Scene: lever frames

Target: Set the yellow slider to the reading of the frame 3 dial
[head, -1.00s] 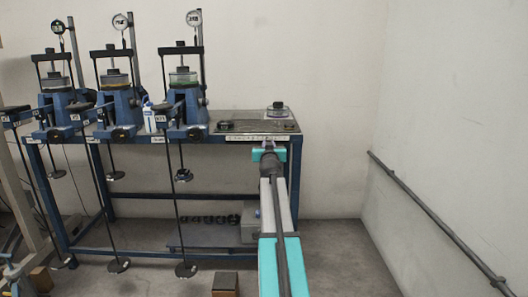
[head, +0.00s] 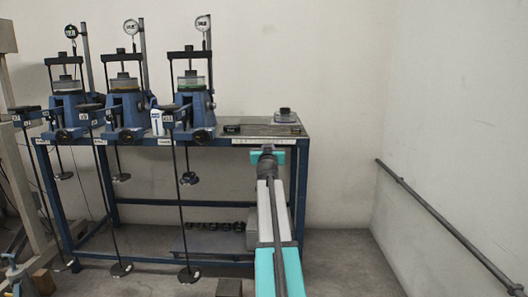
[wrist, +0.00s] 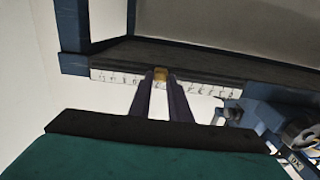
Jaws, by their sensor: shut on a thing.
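The yellow slider (wrist: 161,74) sits on the white marked scale strip (wrist: 112,77) along the table's front edge. My gripper (wrist: 161,80) is shut on it, one finger on each side. In the head view my gripper (head: 267,151) is at the scale strip (head: 250,141), and the slider cannot be made out there. The scale's figures are too small to read. Three round dials, left (head: 71,31), middle (head: 131,27) and right (head: 203,23), stand above the three blue frames. Their readings and the frame numbers are too small to read.
A wall rail (head: 440,225) runs at the right. Floor right of my arm is clear.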

